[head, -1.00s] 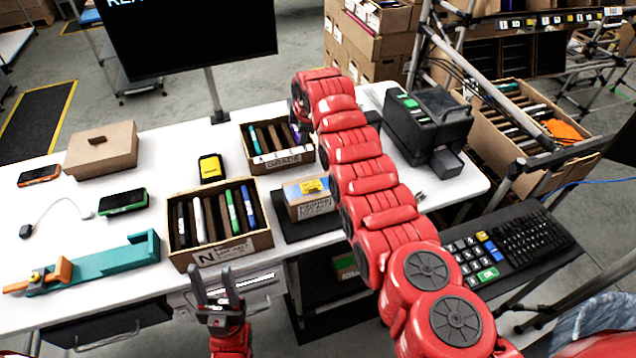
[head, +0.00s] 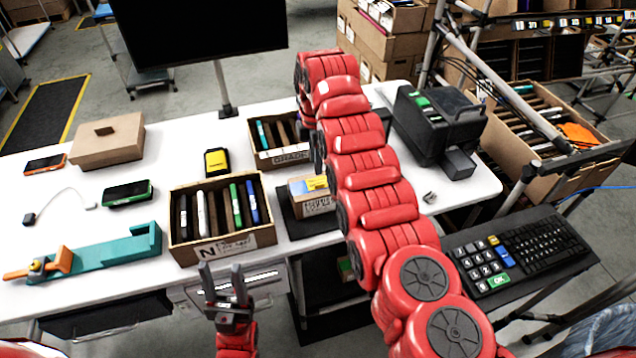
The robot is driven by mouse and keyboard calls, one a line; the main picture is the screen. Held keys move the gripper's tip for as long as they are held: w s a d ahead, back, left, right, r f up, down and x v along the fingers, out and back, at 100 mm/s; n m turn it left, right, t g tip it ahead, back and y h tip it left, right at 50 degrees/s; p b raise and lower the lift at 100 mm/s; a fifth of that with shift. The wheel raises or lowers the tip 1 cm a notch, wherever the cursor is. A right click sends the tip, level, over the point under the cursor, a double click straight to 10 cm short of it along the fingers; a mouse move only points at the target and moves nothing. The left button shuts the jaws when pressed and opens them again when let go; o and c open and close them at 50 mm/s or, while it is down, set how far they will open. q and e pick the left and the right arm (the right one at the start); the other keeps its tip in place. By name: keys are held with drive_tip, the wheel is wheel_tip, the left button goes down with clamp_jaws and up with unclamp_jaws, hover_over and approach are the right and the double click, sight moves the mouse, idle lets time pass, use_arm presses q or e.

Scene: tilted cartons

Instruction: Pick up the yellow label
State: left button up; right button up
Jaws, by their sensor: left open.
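A yellow label (head: 317,183) lies on top of a small carton (head: 312,205) right of the table's middle, close beside my right arm. A separate black item with a yellow face (head: 216,161) lies further back on the white table. My left gripper (head: 223,282) is open and empty at the table's front edge, in front of the marker carton and left of the small carton. My right arm reaches far over the table, past the small carton. The right gripper (head: 303,130) is mostly hidden behind its arm near the rear carton, so its jaws cannot be made out.
The marker carton (head: 178,244) stands between my left gripper and the yellow-faced item. A second carton (head: 268,158) is behind it. A black printer (head: 440,125) stands right of my arm. A teal tool (head: 110,255) and phones (head: 128,193) lie at left.

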sight(316, 185)
wheel_tip(316, 185, down, 2)
drive_tip(key=shift+f+p, duration=0.25)
drive_tip(key=shift+p, duration=0.15)
drive_tip(key=shift+f+p, duration=0.35)
drive_tip(key=shift+p, duration=0.1)
drive_tip(key=f, duration=0.1)
drive_tip(key=f+p, duration=0.1)
drive_tip(key=f, duration=0.1)
drive_tip(key=shift+s+d+f+p, duration=0.15)
drive_tip(key=shift+s+p, duration=0.1)
drive_tip(key=shift+p, duration=0.15)
drive_tip(key=shift+w+f, duration=0.1)
drive_tip(key=shift+f, duration=0.55)
clamp_jaws()
